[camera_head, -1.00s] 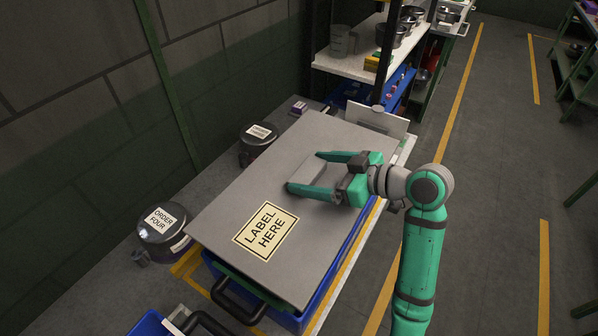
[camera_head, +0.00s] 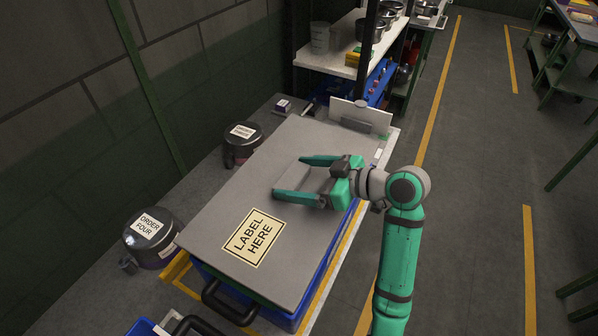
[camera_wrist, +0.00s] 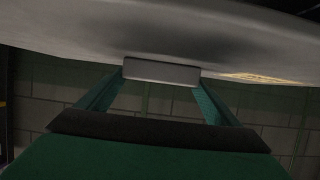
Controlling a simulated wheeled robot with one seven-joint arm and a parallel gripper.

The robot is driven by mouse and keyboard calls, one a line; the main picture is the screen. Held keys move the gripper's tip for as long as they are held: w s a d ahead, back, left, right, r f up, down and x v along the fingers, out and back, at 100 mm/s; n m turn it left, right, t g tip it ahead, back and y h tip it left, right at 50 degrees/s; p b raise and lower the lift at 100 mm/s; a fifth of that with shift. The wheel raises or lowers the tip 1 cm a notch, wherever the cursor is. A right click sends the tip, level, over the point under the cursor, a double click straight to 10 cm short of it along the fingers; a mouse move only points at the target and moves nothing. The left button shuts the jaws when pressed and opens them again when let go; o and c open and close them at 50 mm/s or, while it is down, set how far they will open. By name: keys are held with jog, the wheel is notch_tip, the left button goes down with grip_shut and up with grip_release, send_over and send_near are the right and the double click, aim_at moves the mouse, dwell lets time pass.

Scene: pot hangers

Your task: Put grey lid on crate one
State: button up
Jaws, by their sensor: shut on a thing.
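The grey lid (camera_head: 222,200) is a large flat panel with a yellow "LABEL HERE" sticker (camera_head: 254,238). It lies over a blue crate (camera_head: 288,322), whose wall shows along the lid's right and near edges. I cannot tell whether the lid rests on the rim or hovers slightly above it. My gripper (camera_head: 286,177) is shut on the lid's grey block handle, with a green finger on either side. In the wrist view the handle (camera_wrist: 161,72) sits between the fingertips, against the lid's grey surface (camera_wrist: 60,40). Most of the crate is hidden under the lid.
A dark pot labelled "ORDER FOUR" (camera_head: 152,236) stands close to the lid's left edge. Another labelled dark pot (camera_head: 241,140) is beside its far left edge. A white upright panel (camera_head: 352,115) stands beyond the far end. A black handle (camera_head: 228,306) sticks out in front.

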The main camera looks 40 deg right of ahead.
aim_at(306, 190)
jog(key=shift+f, duration=1.5)
jog(key=shift+w+a+f, duration=0.1)
jog(key=shift+w+f, duration=0.05)
jog(key=shift+f, duration=0.55)
jog(key=shift+s+f, duration=0.2)
jog(key=shift+f, duration=0.9)
jog(key=o, duration=1.3)
